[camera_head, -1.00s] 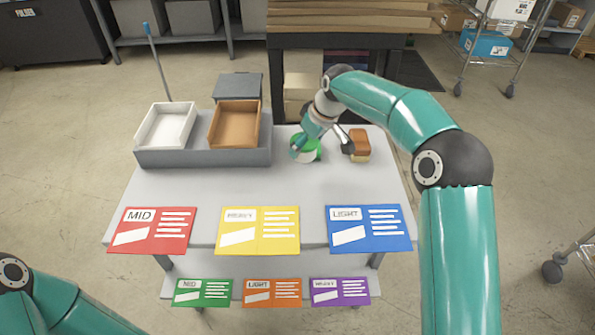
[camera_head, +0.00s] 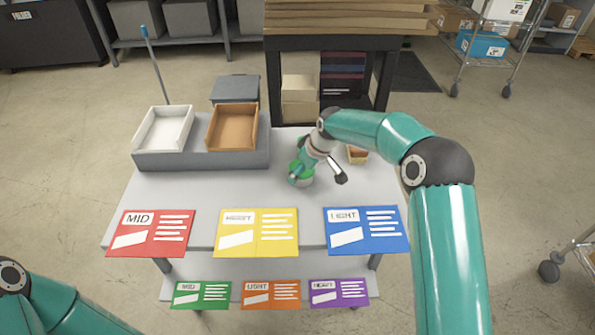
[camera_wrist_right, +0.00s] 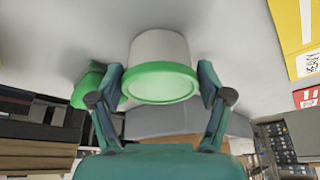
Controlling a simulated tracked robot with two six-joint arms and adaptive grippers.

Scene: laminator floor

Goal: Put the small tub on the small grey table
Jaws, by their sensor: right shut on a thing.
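A small pale tub with a green top (camera_head: 299,179) is at the right half of the light grey table (camera_head: 200,190). It also shows in the right wrist view (camera_wrist_right: 160,60). My right gripper (camera_wrist_right: 160,85) is shut on the tub, with one finger on each side near its green rim. I cannot tell whether the tub touches the table. Another green thing (camera_wrist_right: 86,86) shows beyond the left finger. My left arm shows only at the lower left edge, and its gripper is out of view.
A white tray (camera_head: 146,142) and a brown tray (camera_head: 214,141) sit on a grey stand (camera_head: 200,161). A dark grey box (camera_head: 235,88) is behind them. A brown block (camera_head: 357,155) is partly hidden behind my right arm. Coloured cards line the front; the middle is clear.

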